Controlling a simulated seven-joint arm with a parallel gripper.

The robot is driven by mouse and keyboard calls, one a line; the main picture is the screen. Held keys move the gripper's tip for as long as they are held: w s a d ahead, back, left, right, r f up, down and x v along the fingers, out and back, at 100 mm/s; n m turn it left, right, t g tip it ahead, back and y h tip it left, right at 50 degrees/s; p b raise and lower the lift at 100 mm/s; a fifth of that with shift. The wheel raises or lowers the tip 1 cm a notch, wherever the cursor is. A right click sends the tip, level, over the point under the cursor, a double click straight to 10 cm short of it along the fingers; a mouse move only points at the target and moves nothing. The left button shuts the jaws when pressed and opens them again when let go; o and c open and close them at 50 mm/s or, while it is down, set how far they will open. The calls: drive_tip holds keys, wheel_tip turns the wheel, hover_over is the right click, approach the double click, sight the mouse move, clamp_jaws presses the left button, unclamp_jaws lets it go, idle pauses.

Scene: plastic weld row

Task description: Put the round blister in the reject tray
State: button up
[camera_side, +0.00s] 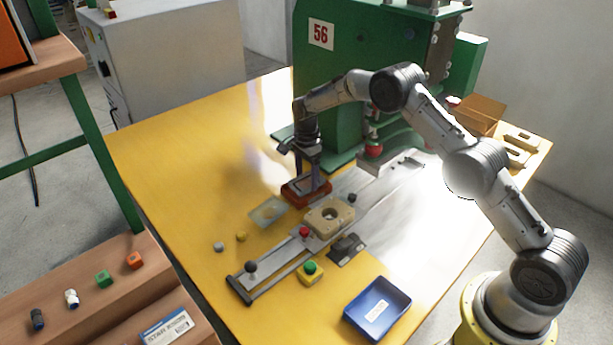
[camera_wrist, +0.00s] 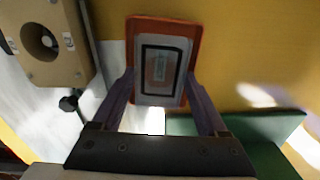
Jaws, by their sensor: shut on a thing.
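My gripper (camera_side: 308,176) points down beside the green press and is shut on an orange-red block (camera_side: 306,193). In the wrist view the block (camera_wrist: 133,33) sits between the two fingers and bears a pale plate with a dark rectangular outline. I cannot tell whether the block is clear of the table. A thin clear sheet (camera_side: 268,212) with a faint yellowish middle lies on the table, left of the gripper; it may be the round blister, but its shape is unclear. A blue tray (camera_side: 397,299) with a white label stands empty at the front; its label is unreadable.
A beige block with a round hole (camera_side: 318,216) sits on the metal slide rail (camera_side: 270,272), close to my gripper; it also shows in the wrist view (camera_wrist: 72,68). A green-button box (camera_side: 311,274) stands between rail and tray. The green press (camera_side: 350,60) rises behind.

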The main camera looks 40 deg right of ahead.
drive_tip(key=shift+f, duration=0.15)
drive_tip(key=o, duration=0.9)
drive_tip(key=shift+o, duration=0.2)
wheel_tip(320, 180, up, 13)
drive_tip(key=s+a+r+n+t, duration=0.3)
drive_tip(key=s+r+n, duration=0.6)
drive_tip(key=s+r, duration=1)
drive_tip(key=s+f+n+t, duration=0.1)
drive_tip(key=s+n, duration=0.4)
drive_tip(key=s, duration=0.6)
drive_tip(key=s+a+f+n+t, duration=0.1)
drive_tip(key=s+n, duration=0.4)
drive_tip(key=s, duration=0.7)
drive_tip(key=shift+s+a+f+t, duration=0.15)
drive_tip(key=shift+a+f+t, duration=0.15)
drive_tip(key=shift+f, duration=0.4)
